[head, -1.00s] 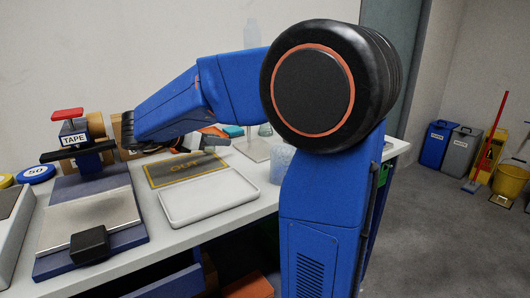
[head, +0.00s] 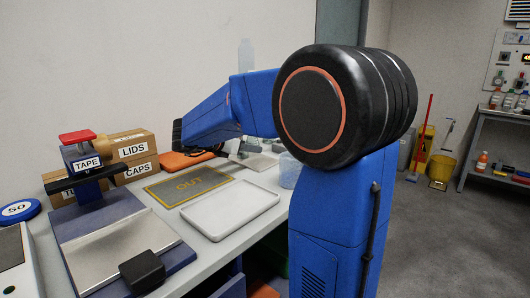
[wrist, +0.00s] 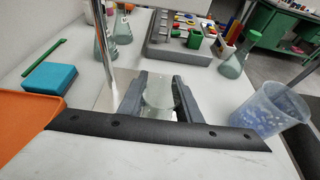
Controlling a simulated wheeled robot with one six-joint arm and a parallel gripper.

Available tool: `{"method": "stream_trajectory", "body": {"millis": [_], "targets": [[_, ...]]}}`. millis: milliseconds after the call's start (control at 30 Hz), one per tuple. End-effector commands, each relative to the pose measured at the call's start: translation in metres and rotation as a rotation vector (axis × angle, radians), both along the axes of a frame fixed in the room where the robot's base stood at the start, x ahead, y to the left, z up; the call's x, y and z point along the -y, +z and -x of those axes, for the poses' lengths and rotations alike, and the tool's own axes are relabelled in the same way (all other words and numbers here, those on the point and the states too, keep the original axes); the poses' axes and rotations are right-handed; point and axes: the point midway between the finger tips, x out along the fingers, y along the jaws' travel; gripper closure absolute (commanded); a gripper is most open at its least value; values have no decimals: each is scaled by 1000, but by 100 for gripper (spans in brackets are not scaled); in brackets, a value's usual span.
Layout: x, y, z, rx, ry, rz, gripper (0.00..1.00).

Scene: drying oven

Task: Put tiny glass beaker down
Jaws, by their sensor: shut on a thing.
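My gripper (wrist: 160,98) shows in the wrist view with its two dark fingers on either side of the tiny glass beaker (wrist: 159,91). The beaker is pale, clear and greenish, and it looks roughly upright between the fingers. The picture does not clearly show whether its bottom touches the white surface beyond. In the head view my arm reaches over the back of the bench, and I cannot make out the beaker there.
A grey OUT mat (head: 168,190) and an empty white tray (head: 230,211) lie on the bench.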

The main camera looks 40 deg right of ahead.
Motion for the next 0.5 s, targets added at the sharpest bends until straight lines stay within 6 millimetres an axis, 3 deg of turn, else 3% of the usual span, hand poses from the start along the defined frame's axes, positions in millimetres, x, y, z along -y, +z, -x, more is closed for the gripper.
{"method": "stream_trajectory", "body": {"millis": [300,500], "targets": [[59,0,-7,0,-3,0,94],[77,0,-10,1,-2,-1,94]]}}
